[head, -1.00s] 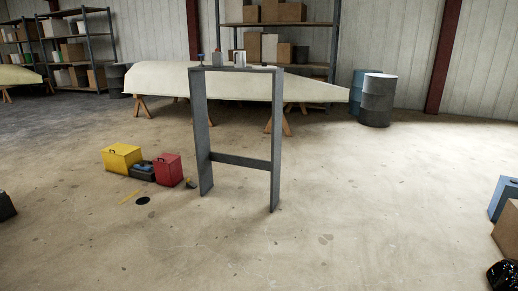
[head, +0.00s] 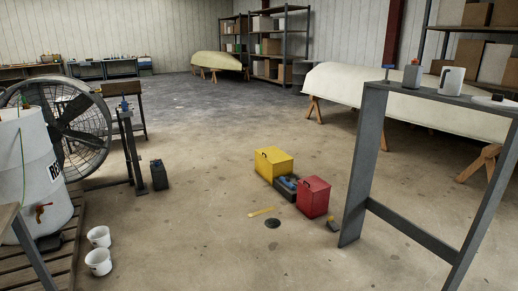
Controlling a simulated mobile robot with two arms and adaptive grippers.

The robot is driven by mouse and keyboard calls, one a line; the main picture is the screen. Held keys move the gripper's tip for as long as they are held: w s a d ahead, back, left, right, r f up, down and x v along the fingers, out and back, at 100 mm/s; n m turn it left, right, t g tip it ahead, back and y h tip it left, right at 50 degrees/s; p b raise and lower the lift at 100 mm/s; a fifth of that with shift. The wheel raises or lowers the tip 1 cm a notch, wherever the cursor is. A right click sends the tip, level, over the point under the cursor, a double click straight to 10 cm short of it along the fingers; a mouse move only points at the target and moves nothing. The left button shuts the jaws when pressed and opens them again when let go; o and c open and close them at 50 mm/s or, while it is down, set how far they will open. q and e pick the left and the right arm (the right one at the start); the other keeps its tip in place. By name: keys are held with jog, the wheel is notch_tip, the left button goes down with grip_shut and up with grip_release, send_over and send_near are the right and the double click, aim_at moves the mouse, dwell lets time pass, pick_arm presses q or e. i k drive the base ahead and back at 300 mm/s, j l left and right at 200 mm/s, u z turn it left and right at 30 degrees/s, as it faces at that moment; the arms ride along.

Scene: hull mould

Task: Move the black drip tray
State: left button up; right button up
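A small dark, flat object (head: 48,243), which looks like the black drip tray, lies on the wooden pallet below the tap (head: 42,212) of the white drum (head: 28,172) at the left. Its shape is hard to make out, and part of it may be hidden. Neither of my grippers shows in the head view.
Two white buckets (head: 98,262) stand on the floor beside the pallet (head: 70,262). A large fan (head: 82,130) is behind the drum. A red box (head: 313,197), a yellow box (head: 274,163) and a black floor disc (head: 272,222) are mid-floor. A grey stand (head: 410,232) is at right.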

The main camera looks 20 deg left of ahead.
aim_at(47, 244)
jog(key=i+j+u, duration=0.1)
jog(key=i+u, duration=0.2)
jog(key=i, duration=0.15)
jog(key=i+u, duration=0.25)
jog(key=i, duration=0.25)
jog(key=i+l+u, duration=0.1)
jog(key=i+u, duration=0.2)
jog(key=i, duration=0.15)
jog(key=i+l+u, duration=0.25)
jog(key=i, duration=0.2)
jog(key=i+l+u, duration=0.3)
jog(key=i, duration=0.15)
